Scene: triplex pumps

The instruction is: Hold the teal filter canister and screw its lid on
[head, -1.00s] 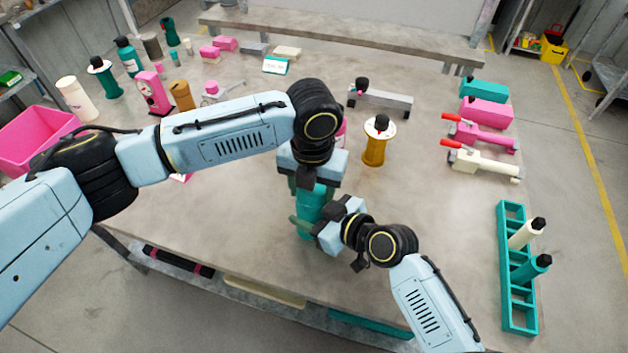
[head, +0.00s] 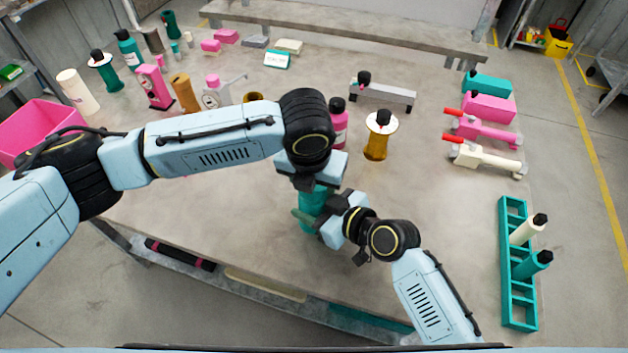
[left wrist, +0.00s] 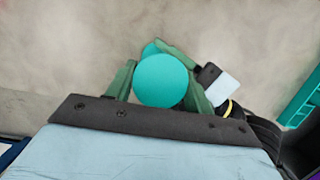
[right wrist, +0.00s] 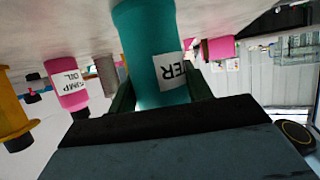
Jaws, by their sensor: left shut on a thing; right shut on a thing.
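The teal filter canister (head: 312,204) stands upright near the front middle of the table, partly hidden by my grippers. It fills the top middle of the right wrist view (right wrist: 148,45), with a white label partly readable as "TER". My right gripper (head: 307,219) is shut around its side. My left gripper (head: 312,184) points down above it, shut on the round teal lid (left wrist: 162,80), whose flat top shows between the green fingers in the left wrist view. The joint between lid and canister is hidden, so I cannot tell how they meet.
A pink bottle (head: 338,128) and an amber spool-like part (head: 377,140) stand just behind my grippers. A teal rack (head: 505,262) with two bottles is at the right edge. A pink bin (head: 38,128) is at the left.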

